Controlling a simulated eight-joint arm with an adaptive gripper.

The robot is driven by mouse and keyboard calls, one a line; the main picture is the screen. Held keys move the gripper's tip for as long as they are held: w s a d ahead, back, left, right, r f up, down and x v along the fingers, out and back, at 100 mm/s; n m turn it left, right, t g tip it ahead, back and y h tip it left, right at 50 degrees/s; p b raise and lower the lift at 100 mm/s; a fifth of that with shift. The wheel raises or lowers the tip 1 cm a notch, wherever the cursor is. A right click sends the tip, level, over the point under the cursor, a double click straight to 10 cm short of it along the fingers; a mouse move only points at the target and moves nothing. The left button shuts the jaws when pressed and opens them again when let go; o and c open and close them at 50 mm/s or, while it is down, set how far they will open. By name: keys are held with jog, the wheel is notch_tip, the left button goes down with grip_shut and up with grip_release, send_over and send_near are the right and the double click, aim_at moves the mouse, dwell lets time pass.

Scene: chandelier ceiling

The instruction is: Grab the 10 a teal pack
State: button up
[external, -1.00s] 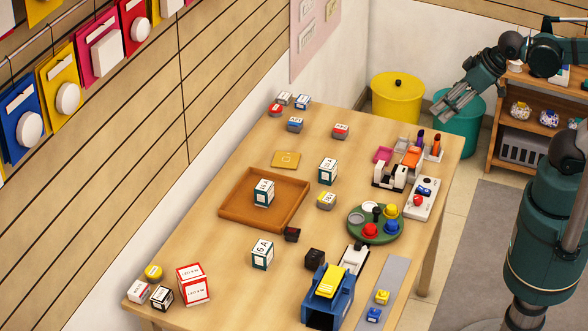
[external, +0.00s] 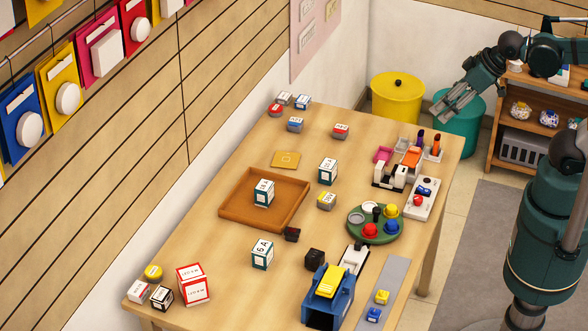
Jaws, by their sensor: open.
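Three white boxes with teal edges and printed labels stand upright on the table. One teal pack (external: 264,192) is inside the brown tray (external: 226,206), one teal pack (external: 328,171) stands right of the tray, and one teal pack (external: 262,254) stands in front of it. The front one seems to read 6 A; the other two labels are too small to read surely, so I cannot tell which is the 10 A. My gripper (external: 442,110) is open and empty, high at the upper right, well away from all three packs.
A green round tray (external: 351,229) with coloured buttons, a blue device (external: 327,298) and a black-and-white device (external: 389,177) stand along the right side. A red-edged box (external: 194,285) is at the front left.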

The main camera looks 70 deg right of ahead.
jog(key=shift+w, duration=0.1)
jog(key=n+g+h+b, duration=0.35)
jog(key=n+g, duration=0.35)
jog(key=n, duration=1)
send_over(328, 165)
jog(key=a, duration=0.2)
notch_tip(328, 165, down, 24)
jog(key=shift+a+f+n+h, duration=0.2)
jog(key=shift+f+n+h, duration=0.1)
jog(key=shift+f+h, duration=0.3)
